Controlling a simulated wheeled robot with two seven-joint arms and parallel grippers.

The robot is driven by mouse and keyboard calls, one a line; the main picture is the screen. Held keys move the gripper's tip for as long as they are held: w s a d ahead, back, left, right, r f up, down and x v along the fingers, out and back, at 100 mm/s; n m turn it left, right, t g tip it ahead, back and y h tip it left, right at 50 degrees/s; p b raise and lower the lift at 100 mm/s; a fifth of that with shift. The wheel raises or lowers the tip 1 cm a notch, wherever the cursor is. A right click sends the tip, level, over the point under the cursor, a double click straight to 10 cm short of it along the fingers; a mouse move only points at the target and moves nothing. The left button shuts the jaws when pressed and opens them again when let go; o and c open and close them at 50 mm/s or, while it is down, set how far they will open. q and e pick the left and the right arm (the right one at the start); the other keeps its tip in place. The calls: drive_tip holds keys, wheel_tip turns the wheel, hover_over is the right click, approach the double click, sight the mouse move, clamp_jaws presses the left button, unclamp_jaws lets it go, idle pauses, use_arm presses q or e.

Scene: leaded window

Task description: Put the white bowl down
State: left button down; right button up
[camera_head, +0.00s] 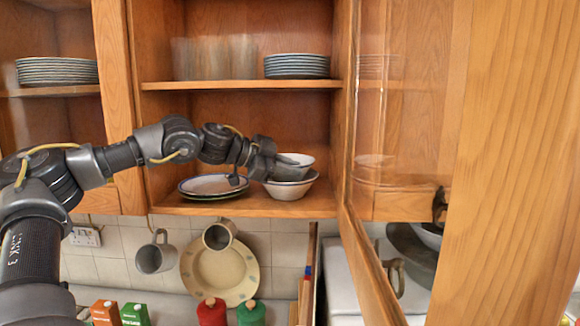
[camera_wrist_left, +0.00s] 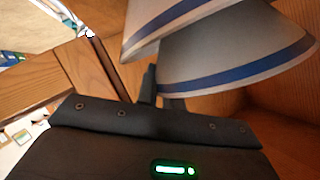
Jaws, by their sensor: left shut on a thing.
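The white bowl (camera_head: 298,159) is at the right end of the lower cabinet shelf, tilted a little, just above or resting in another white bowl (camera_head: 291,188); I cannot tell which. My left gripper (camera_head: 266,164) reaches in from the left and is shut on the rim side of the upper bowl. The fingertips are partly hidden. In the left wrist view, two blue-rimmed bowls show close together, one bowl (camera_wrist_left: 165,22) overlapping the other bowl (camera_wrist_left: 235,55), with the gripper fingers (camera_wrist_left: 158,92) at their edge. My right gripper is not in view.
Oval plates (camera_head: 213,185) lie on the shelf (camera_head: 235,205) left of the bowls. Stacked plates (camera_head: 297,66) and glasses (camera_head: 214,58) stand on the shelf above. An open glazed door (camera_head: 395,130) borders the right. Mugs (camera_head: 156,254) hang below.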

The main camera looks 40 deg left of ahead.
use_arm(q)
drive_tip(key=c, duration=1.5)
unclamp_jaws()
drive_tip(key=shift+d+r, duration=0.1)
drive_tip(key=shift+d, duration=0.05)
drive_tip(key=shift+r+p, duration=0.3)
drive_tip(key=shift+r, duration=0.05)
drive_tip(key=shift+r+p, duration=0.3)
drive_tip(key=shift+r, duration=0.2)
drive_tip(key=shift+s+a+r+b, duration=0.1)
drive_tip(key=shift+s+a+b, duration=0.25)
drive_tip(key=shift+s+b, duration=0.25)
drive_tip(key=shift+s+a+b, duration=0.35)
drive_tip(key=shift+s+b, duration=0.15)
drive_tip(key=shift+s, duration=0.05)
drive_tip(key=b+v, duration=0.3)
drive_tip(key=v, duration=0.6)
